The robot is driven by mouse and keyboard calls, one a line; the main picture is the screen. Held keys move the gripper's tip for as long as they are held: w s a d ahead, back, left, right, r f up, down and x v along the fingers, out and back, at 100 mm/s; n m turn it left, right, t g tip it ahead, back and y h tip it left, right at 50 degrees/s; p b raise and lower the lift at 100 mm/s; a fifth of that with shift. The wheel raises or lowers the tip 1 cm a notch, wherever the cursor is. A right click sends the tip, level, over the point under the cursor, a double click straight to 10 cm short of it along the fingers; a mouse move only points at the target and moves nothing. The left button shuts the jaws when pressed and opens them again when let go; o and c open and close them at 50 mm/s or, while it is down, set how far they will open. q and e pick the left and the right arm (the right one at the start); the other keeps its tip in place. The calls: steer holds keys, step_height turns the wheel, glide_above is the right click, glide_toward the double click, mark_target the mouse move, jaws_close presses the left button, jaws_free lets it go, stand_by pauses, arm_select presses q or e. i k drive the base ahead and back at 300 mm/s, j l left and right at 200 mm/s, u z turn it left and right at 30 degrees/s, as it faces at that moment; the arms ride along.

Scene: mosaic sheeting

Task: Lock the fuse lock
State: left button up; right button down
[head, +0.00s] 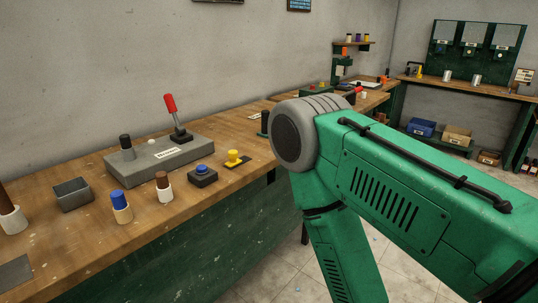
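I cannot tell for certain which thing is the fuse lock. A grey control box (160,158) with a white label too small to read lies on the wooden bench, with a red-handled lever (171,108) upright at its right end and a black knob (125,143) at its left. In front of it stand a blue-topped cylinder (121,206) and a brown-topped white cylinder (164,186). To their right are a dark box with a blue button (203,175) and a yellow piece on a black base (234,159). Neither gripper is in view.
The bench (100,250) runs along the grey wall. A grey open box (73,194) and a brown-and-white cylinder (11,214) stand at its left. My green right arm covers much of the right side. A second bench (470,88) stands at the back right.

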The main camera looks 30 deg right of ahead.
mark_target(233, 154)
steer(key=z, duration=0.7)
